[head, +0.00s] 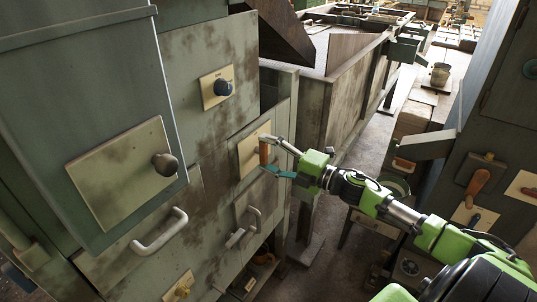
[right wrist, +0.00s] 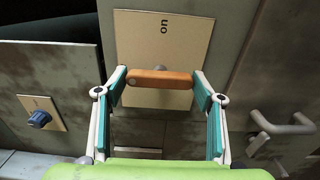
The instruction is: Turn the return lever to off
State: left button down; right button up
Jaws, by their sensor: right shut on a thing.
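A lever with an orange handle (head: 264,153) sits on a pale plate (head: 247,150) on the grey-green cabinet front. In the right wrist view the orange handle (right wrist: 158,78) lies across the plate (right wrist: 135,45), which carries the word "on" above it. No "off" mark can be read. My right gripper (head: 270,155) is shut on the handle; in the right wrist view its two teal-padded fingers (right wrist: 160,82) hold the handle at its two ends. My left gripper is not in view.
A blue-black knob (head: 223,87) on a pale plate is above left of the lever. A larger dark knob (head: 165,165) and a white pull handle (head: 160,232) are on the cabinet further left. Another handle (right wrist: 283,125) is right of the lever in the wrist view. Open floor lies beyond.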

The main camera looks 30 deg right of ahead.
jog(key=o, duration=1.1)
jog(key=shift+s, duration=0.1)
jog(key=shift+s+d+f, duration=0.15)
jog(key=shift+s+d, duration=0.1)
jog(key=shift+s, duration=0.3)
jog(key=v, duration=1)
jog(key=shift+s, duration=0.25)
jog(key=shift+d, duration=0.1)
